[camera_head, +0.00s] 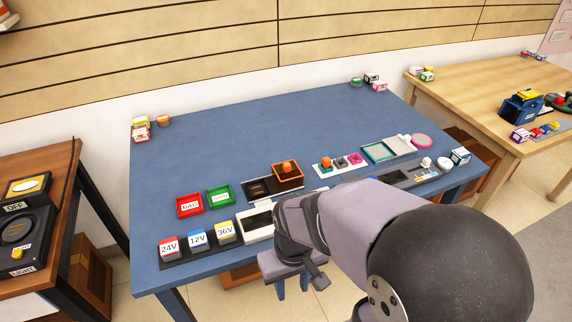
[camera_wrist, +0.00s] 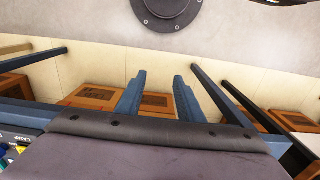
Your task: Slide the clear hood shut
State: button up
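No clear hood can be made out with certainty. A teal-framed tray (camera_head: 378,152) with a pale, possibly see-through top lies on the blue table (camera_head: 270,125), right of centre. A long grey unit (camera_head: 398,177) lies nearer the front edge, partly hidden behind my arm. My gripper (camera_head: 314,277) is at the table's front edge, left of both, pointing down and apart from them.
Labelled blocks (camera_head: 197,239), a white-framed box (camera_head: 256,224), red (camera_head: 189,206) and green (camera_head: 220,196) trays and an orange-brown box (camera_head: 287,174) stand along the front. The table's back half is mostly clear.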

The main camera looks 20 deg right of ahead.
notch_tip(320, 180, up, 5)
jog(key=s+d+m+g+p, duration=0.1)
jog(key=s+d+g+p, duration=0.1)
jog(key=p, duration=0.6)
jog(key=m+t+p, duration=0.2)
jog(key=t+p, duration=0.1)
jog(key=p, duration=0.4)
send_near(287, 164)
jog(key=shift+y, duration=0.4)
jog(key=s+f, duration=0.2)
jog(key=s, duration=0.2)
jog(key=s+a+f, duration=0.1)
jog(key=s+f, duration=0.1)
jog(key=s, duration=0.2)
jog(key=s+a+f, duration=0.1)
jog(key=s+f, duration=0.1)
jog(key=s, duration=0.2)
jog(key=shift+s+a+f, duration=0.15)
jog(key=shift+f, duration=0.2)
jog(key=w+d+r+n+t, duration=0.2)
jog(key=w+r, duration=0.3)
jog(key=w, duration=0.4)
jog(key=shift+w+d+n+t+h, duration=0.15)
jog(key=shift+w+n+t+h, duration=0.3)
jog(key=shift+t, duration=0.35)
jog(key=shift+f, duration=0.1)
jog(key=shift+p+x, duration=1.3)
jog(key=shift+x, duration=2.15)
jog(key=shift+f, duration=0.1)
